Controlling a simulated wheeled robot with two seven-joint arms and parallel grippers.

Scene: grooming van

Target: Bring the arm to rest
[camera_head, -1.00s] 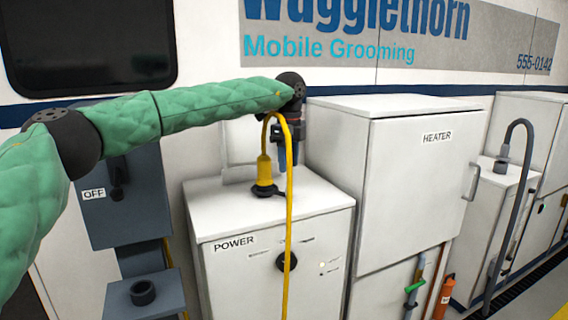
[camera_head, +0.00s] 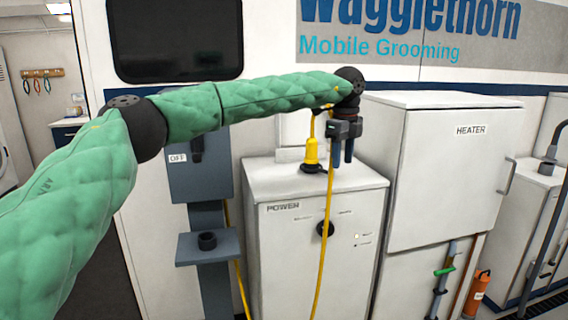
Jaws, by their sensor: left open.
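My left arm reaches in from the left, and its gripper (camera_head: 342,160) points down above the white POWER cabinet (camera_head: 285,240). The jaws are open and nothing shows between the two dark fingers. A yellow plug (camera_head: 311,152) stands upright on a black socket on the cabinet top, just left of the gripper and apart from the fingers in this view. Its yellow cable (camera_head: 325,235) loops up over the plug and hangs down the cabinet front. My right gripper is not in view.
A grey post with an OFF switch box (camera_head: 200,170) and a small shelf (camera_head: 207,247) stands left of the cabinet. The white HEATER cabinet (camera_head: 450,180) rises close on the right. An orange cylinder (camera_head: 476,293) stands low at right. An open doorway (camera_head: 50,100) is at far left.

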